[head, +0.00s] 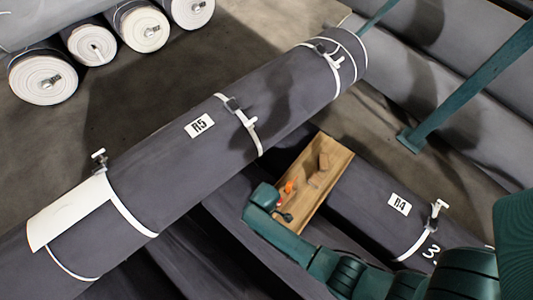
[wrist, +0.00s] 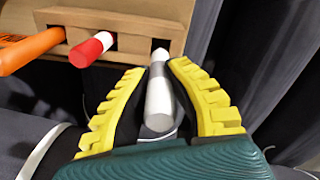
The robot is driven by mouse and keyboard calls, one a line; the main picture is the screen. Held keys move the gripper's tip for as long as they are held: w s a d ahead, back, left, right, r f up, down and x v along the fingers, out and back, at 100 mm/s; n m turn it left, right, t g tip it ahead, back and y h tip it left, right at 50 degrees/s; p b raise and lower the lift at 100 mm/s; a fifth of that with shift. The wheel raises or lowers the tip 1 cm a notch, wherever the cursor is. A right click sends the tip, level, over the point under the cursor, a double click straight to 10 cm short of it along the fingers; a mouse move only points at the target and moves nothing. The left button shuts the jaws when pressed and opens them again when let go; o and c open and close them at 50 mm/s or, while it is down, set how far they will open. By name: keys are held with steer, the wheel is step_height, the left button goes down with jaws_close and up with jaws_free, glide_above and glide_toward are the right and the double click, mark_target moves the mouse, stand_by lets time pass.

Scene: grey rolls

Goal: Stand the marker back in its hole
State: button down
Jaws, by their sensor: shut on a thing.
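The grey-and-white marker (wrist: 159,100) is between the yellow fingers of my gripper (wrist: 159,68) in the wrist view. The gripper is shut on it near its white far end. That end lines up with a dark square hole (wrist: 160,44) in the wooden holder (wrist: 130,14). I cannot tell whether the tip is inside the hole or just in front of it. In the head view, my gripper (head: 284,214) is at the left side of the wooden tray (head: 334,163), and the held marker cannot be made out.
An orange marker (wrist: 30,50) and a red-and-white marker (wrist: 91,49) stand in the holder left of the held one. Wooden blocks (head: 320,170) lie in the tray. The large grey roll R5 (head: 185,150) lies behind it, and roll R4 (head: 375,205) to the right.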

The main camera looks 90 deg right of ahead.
steer(key=shift+f+b, duration=1.95)
steer(key=shift+f, duration=1.05)
steer(key=c, duration=1.1)
jaws_free()
steer(key=shift+r, duration=0.1)
step_height(320, 180, up, 12)
steer(key=shift+w, duration=0.15)
